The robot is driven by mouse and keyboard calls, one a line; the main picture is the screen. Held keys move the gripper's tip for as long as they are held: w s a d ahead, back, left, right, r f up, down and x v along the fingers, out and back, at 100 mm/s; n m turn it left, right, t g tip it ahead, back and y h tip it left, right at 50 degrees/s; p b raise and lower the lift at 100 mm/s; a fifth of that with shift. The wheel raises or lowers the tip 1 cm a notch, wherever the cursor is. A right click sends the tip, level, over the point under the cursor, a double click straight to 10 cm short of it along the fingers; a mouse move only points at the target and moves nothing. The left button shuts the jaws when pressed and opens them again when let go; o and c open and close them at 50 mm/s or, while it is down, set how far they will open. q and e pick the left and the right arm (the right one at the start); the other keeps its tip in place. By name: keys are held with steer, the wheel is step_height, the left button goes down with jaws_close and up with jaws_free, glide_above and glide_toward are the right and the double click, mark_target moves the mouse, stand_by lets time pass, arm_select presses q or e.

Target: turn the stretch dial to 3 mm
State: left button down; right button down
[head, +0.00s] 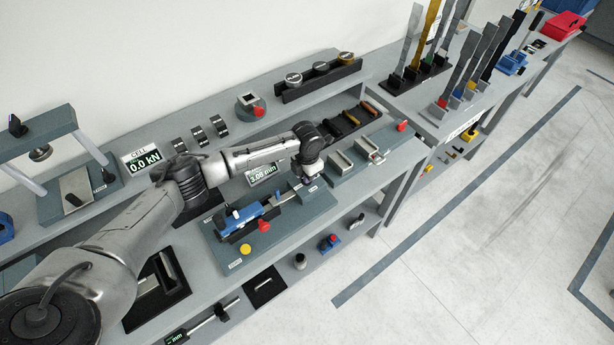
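The stretch readout (264,173) stands behind the grey-blue stretching fixture (285,222) on the bench. It reads about 3.0 mm; its last digit is hard to read. My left arm comes in from the left and reaches over the fixture. My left gripper (311,178) points down at the fixture's right end, where the dial seems to be. The wrist and gripper hide the dial, and I cannot see whether the fingers are closed on it. My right gripper is not in view.
A yellow button (245,249) is at the fixture's front left. Grey open boxes (341,163) stand right of the gripper. The floor at right is clear.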

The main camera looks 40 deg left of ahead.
arm_select(q)
steer(key=shift+r, duration=0.1)
stand_by(0.4)
steer(key=c, duration=1.2)
jaws_free()
steer(key=shift+o, duration=0.2)
step_height(320, 180, up, 14)
steer(key=shift+f, duration=0.2)
